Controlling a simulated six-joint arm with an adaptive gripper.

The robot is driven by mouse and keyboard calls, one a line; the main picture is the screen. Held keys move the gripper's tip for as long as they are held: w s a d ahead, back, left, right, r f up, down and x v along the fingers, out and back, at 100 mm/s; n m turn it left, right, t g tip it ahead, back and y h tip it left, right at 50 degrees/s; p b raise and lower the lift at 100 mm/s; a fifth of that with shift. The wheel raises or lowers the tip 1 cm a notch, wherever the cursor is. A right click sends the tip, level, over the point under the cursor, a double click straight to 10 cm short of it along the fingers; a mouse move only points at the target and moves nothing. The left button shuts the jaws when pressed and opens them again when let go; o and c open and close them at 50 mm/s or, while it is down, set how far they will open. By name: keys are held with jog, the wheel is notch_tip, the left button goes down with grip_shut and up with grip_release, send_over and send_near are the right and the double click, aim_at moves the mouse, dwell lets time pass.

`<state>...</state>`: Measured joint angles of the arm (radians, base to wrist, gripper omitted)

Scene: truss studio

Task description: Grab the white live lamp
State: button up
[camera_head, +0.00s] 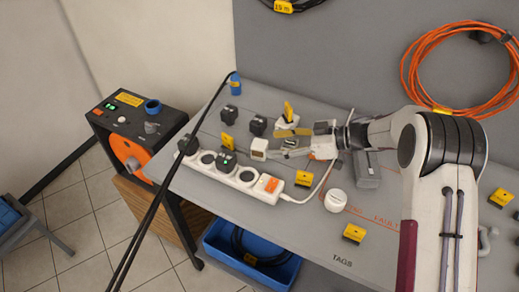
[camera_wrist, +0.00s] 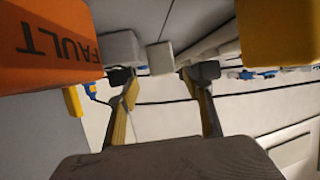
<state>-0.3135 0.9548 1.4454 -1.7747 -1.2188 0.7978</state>
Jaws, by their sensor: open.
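A small white cube-shaped block (camera_head: 259,148), which I take to be the live lamp, stands by the far side of the white power strip. My gripper (camera_head: 275,144) reaches in from the right, low over the bench, with its fingers pointing at the block. In the wrist view the open fingers (camera_wrist: 162,73) have an empty gap between them, and the pale block (camera_wrist: 160,58) shows just beyond it, roughly centred. I cannot tell exactly how far it is from the fingertips.
A white round object (camera_head: 335,201) and yellow tag (camera_head: 303,179) lie nearer the front.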

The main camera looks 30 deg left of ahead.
aim_at(267, 146)
jog(key=shift+s+a, duration=0.1)
jog(key=shift+s+x, duration=0.1)
jog(key=shift+x, duration=1.15)
jog(key=shift+s+x, duration=0.15)
jog(key=shift+x, duration=1.05)
jog(key=c, duration=1.2)
